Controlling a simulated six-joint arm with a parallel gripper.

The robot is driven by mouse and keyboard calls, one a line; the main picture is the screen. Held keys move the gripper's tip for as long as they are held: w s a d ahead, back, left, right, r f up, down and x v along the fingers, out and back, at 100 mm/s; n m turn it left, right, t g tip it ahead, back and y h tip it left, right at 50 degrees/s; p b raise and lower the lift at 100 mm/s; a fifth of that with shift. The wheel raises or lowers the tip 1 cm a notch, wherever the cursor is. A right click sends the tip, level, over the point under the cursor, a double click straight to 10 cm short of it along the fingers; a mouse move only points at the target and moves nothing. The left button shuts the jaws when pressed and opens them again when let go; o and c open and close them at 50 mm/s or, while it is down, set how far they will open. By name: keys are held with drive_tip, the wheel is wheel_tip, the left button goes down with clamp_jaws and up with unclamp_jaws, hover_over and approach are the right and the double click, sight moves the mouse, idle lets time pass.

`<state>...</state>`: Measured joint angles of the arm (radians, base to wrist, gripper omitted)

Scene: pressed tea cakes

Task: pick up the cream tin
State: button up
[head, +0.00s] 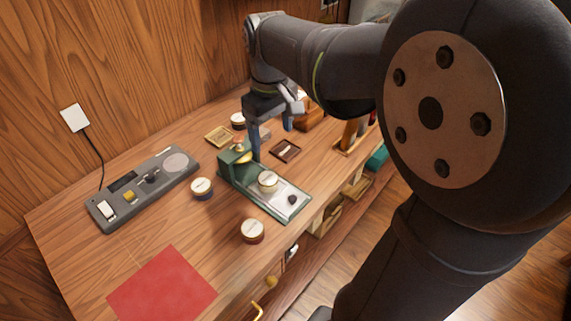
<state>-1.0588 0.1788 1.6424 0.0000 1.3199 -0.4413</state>
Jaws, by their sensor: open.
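Several small round tins with pale lids are in the head view. One tin (268,181) stands on the metal plate of the green press (287,212), and its side looks pale too; it may be the cream tin.
A grey device (128,196) with a cord lies at the left. A red mat (162,288) lies at the front. A small dark tray (285,151) and a yellowish dish (218,136) are near my gripper. The table's front edge has drawers and handles below.

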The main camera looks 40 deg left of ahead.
drive_tip(key=a+m, duration=0.1)
hover_over(268, 178)
drive_tip(key=f, duration=1.1)
drive_tip(key=shift+w+d+f, duration=0.1)
drive_tip(key=shift+w+d, duration=0.05)
drive_tip(key=shift+w, duration=0.1)
drive_tip(key=shift+s+a+f, duration=0.1)
drive_tip(key=shift+s+f, duration=0.05)
drive_tip(key=shift+f, duration=1.15)
drive_tip(key=shift+s+a+f, duration=0.1)
drive_tip(key=shift+f, duration=1.2)
drive_tip(key=c, duration=1.2)
drive_tip(key=shift+o, duration=0.2)
drive_tip(key=shift+r, duration=0.1)
